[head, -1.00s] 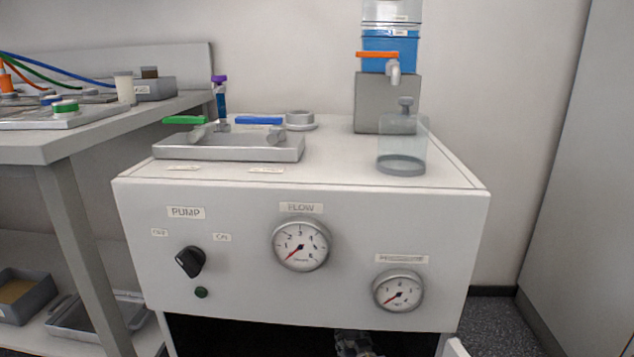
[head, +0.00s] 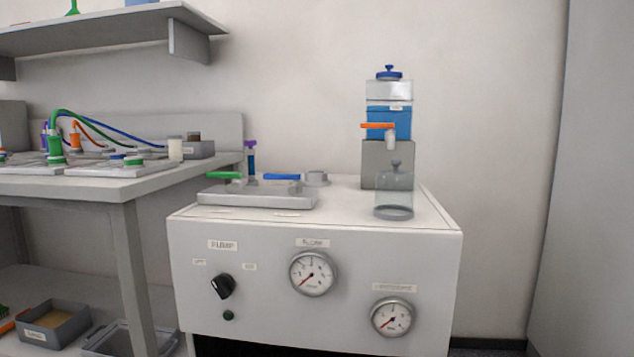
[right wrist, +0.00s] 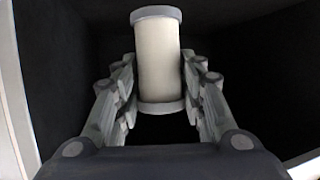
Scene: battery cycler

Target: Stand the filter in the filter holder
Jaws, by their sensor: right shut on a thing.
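In the right wrist view, my right gripper (right wrist: 159,100) is shut on the filter (right wrist: 157,60), a white cylinder with pale grey end caps. The filter lies between the two fingers, and its far end extends beyond them. The surroundings there are dark. Neither gripper shows in the head view, and my left gripper is in no view.
The pump cabinet (head: 240,245) carries a shallow tray (head: 255,201) with green and blue handles, a clear vessel (head: 394,195), and a blue tank (head: 389,123) with an orange tap on a grey block. A bench (head: 110,185) adjoins at left. The cabinet's lower opening is dark.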

